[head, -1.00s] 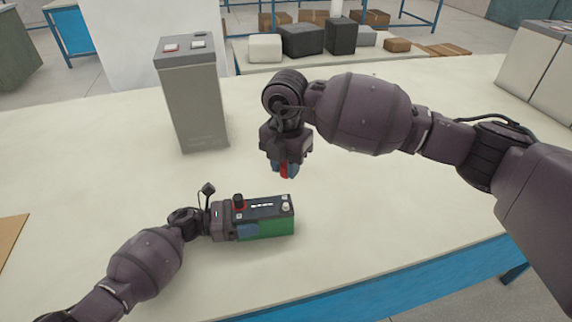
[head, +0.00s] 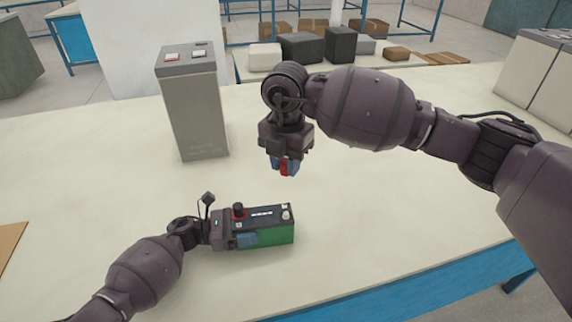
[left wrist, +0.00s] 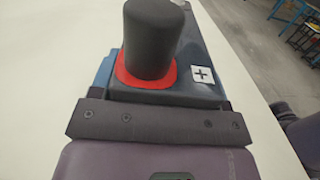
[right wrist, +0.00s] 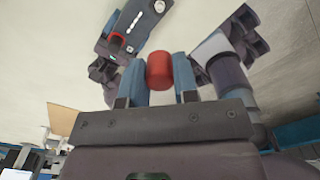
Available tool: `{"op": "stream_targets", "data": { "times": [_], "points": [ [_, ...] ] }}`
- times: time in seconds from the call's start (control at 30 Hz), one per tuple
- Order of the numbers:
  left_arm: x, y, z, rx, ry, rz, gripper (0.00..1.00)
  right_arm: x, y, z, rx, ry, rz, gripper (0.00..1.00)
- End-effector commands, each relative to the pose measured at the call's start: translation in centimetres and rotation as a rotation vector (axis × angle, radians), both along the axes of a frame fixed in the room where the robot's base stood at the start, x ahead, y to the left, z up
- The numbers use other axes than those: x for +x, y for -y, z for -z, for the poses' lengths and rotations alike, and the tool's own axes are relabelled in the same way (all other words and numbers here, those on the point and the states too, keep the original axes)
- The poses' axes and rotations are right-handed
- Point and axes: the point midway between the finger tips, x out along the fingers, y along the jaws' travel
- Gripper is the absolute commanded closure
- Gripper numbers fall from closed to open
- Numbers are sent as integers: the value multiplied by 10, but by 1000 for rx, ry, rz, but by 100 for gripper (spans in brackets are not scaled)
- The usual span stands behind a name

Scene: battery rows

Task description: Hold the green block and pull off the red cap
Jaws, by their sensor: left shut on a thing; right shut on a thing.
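The green block (head: 265,239), a battery with a black top, lies on the table. My left gripper (head: 246,240) is shut on its left end. On top, near that gripper, a black post (head: 238,210) stands in a red ring; the left wrist view shows the post (left wrist: 153,40), the ring (left wrist: 147,80) and a plus label (left wrist: 203,75) beside it. The red cap (head: 285,167) is between the fingers of my right gripper (head: 285,163), held in the air above and apart from the block. The cap (right wrist: 159,72) fills the gap between both fingers in the right wrist view.
A tan board (head: 11,245) lies at the left edge. The table (head: 400,210) is clear around and right of the block.

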Motion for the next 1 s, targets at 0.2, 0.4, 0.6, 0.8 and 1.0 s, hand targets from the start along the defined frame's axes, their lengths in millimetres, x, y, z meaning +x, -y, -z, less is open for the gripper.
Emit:
{"op": "stream_targets", "data": {
  "times": [0.2, 0.4, 0.6, 0.8, 1.0],
  "points": [
    [1, -1, 0, 1, -1, -2, 99, 0, 0, -7, 0, 1, 1, 93],
    [1, -1, 0, 1, -1, -2, 99, 0, 0, -14, 0, 1, 1, 93],
    [1, -1, 0, 1, -1, -2, 99, 0, 0, -18, 1, 1, 0, 93],
    [1, -1, 0, 1, -1, -2, 28, 0, 0, -18, 1, 1, 0, 93],
    [0, -1, 0, 0, 0, -1, 1, 0, 0, -18, 1, 1, 0, 94]
  ]
}}
